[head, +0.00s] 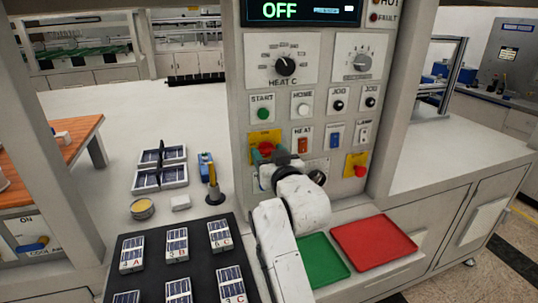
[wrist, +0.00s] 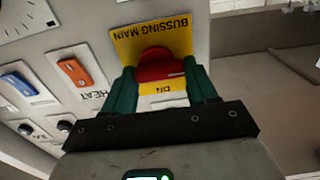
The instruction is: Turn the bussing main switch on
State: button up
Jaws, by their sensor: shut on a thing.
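The bussing main switch is a red knob (wrist: 158,62) on a yellow plate (wrist: 126,46) marked BUSSING MAIN, upside down in the wrist view. An ON mark shows beside the knob on the gripper's side. My gripper (wrist: 162,84) has its two green fingers on either side of the knob, shut on it. In the head view the yellow plate (head: 262,136) is on the panel's lower left, and my wrist partly covers the knob. The knob's exact turn angle is hard to tell. The display (head: 303,11) at the panel's top reads OFF.
Orange HEAT switch (head: 303,142) and blue switch (head: 336,139) sit close right of the knob. A red button (head: 359,171) on yellow is farther right. Below are a green tray (head: 322,262), a red tray (head: 375,248) and a black board (head: 195,245) with solar cells.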

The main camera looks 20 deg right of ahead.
jog(key=shift+c, duration=0.8)
jog(key=shift+m, duration=0.3)
jog(key=m+b, duration=0.1)
jog(key=m, duration=0.2)
jog(key=shift+b, duration=0.35)
jog(key=m+b, duration=0.1)
jog(key=m, duration=0.4)
jog(key=shift+d, duration=0.1)
jog(key=m+b, duration=0.2)
jog(key=m, duration=0.7)
jog(key=shift+d, duration=0.2)
jog(key=shift+f+m, duration=0.1)
jog(key=shift+m, duration=0.2)
